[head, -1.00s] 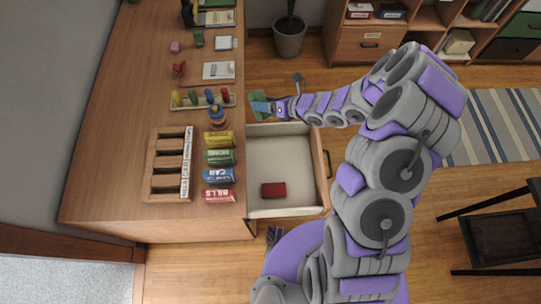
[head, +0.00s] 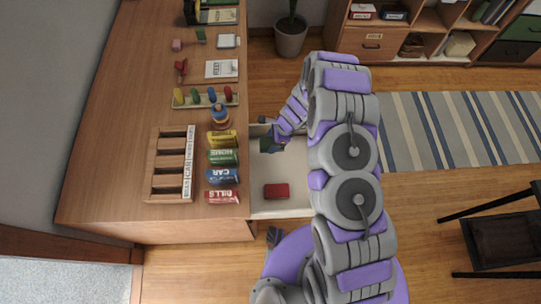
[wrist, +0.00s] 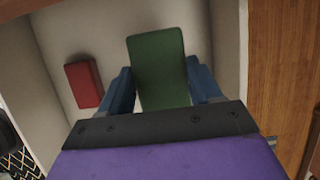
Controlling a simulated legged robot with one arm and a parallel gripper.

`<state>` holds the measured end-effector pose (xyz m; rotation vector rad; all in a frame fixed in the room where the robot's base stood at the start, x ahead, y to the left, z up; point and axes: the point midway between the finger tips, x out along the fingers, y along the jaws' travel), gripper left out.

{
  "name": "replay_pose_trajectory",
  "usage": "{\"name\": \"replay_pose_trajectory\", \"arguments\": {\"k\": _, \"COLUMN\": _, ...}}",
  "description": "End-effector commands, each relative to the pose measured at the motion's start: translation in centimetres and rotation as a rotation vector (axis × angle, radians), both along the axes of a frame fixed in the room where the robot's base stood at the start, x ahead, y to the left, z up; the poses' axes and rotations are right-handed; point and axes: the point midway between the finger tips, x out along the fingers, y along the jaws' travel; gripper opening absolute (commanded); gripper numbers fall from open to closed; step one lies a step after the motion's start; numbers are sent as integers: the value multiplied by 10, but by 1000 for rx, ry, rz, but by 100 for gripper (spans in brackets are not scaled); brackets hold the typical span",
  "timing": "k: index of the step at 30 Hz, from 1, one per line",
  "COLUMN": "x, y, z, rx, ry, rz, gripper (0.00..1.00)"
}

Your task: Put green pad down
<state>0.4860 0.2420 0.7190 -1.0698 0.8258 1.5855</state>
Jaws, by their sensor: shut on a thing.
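The green pad (wrist: 158,68) is between the two blue fingers of my gripper (wrist: 160,88) in the wrist view. In the head view the pad (head: 266,145) shows small and dark at the end of my arm. My gripper (head: 275,135) is shut on it, over the far part of the open drawer (head: 295,165). The drawer's pale floor is visible beneath the pad in the wrist view. I cannot tell how high the pad is above that floor. My arm hides the drawer's right side in the head view.
A red block (head: 276,191) lies in the near part of the drawer; it also shows in the wrist view (wrist: 84,83). The drawer floor between it and the pad is clear. Labelled rolls (head: 222,157) and a wooden rack (head: 170,165) sit on the desk (head: 110,130).

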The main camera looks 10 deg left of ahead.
Motion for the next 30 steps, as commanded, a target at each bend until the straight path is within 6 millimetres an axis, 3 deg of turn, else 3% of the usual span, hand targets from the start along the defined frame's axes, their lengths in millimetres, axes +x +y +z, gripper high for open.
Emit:
{"name": "replay_pose_trajectory", "arguments": {"k": 11, "x": 0, "y": 0, "z": -2, "rx": 0, "ry": 2, "rz": -5, "gripper": 35}}
{"name": "replay_pose_trajectory", "arguments": {"k": 20, "x": 0, "y": 0, "z": -45, "rx": -1, "ry": 3, "rz": -4, "gripper": 35}}
{"name": "replay_pose_trajectory", "arguments": {"k": 26, "x": 1, "y": -2, "z": -60, "rx": 4, "ry": 1, "rz": -6, "gripper": 35}}
{"name": "replay_pose_trajectory", "arguments": {"k": 30, "x": -1, "y": -3, "z": -84, "rx": 2, "ry": 5, "rz": -5, "gripper": 35}}
